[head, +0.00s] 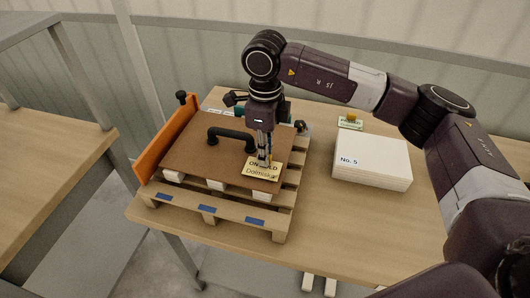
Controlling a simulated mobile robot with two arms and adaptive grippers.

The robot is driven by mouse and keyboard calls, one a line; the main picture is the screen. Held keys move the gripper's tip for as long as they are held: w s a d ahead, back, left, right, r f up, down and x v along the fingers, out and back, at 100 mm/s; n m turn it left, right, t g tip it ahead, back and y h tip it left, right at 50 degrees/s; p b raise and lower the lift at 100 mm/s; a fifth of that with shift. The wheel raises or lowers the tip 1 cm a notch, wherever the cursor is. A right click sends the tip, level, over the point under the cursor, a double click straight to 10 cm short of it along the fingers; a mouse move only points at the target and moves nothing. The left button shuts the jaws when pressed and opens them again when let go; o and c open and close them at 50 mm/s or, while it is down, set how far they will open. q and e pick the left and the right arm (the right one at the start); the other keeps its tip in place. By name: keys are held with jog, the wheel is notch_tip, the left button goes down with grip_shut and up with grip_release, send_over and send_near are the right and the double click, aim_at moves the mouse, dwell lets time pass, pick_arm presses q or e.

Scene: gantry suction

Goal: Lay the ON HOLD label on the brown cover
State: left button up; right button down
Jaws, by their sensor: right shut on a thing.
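The ON HOLD label (258,174) is a small pale yellow card with dark lettering. It is at the front right part of the brown cover (190,155), with its near edge at the cover's front edge. My right gripper (264,161) points down and is shut on the label's far edge, hiding part of the wording. I cannot tell whether the label lies flat on the cover or is held just above it. The brown cover rests on a wooden pallet and has a black handle (228,134). My left gripper is not in view.
The pallet (228,212) stands on a wooden table (330,232) with an orange panel (160,145) at its left. A white stack marked No. 5 (372,162) stands to the right. A small green-edged card (350,124) with a yellow knob lies behind it.

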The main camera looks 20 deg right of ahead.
jog(key=shift+f, duration=0.25)
jog(key=c, duration=1.9)
grip_release()
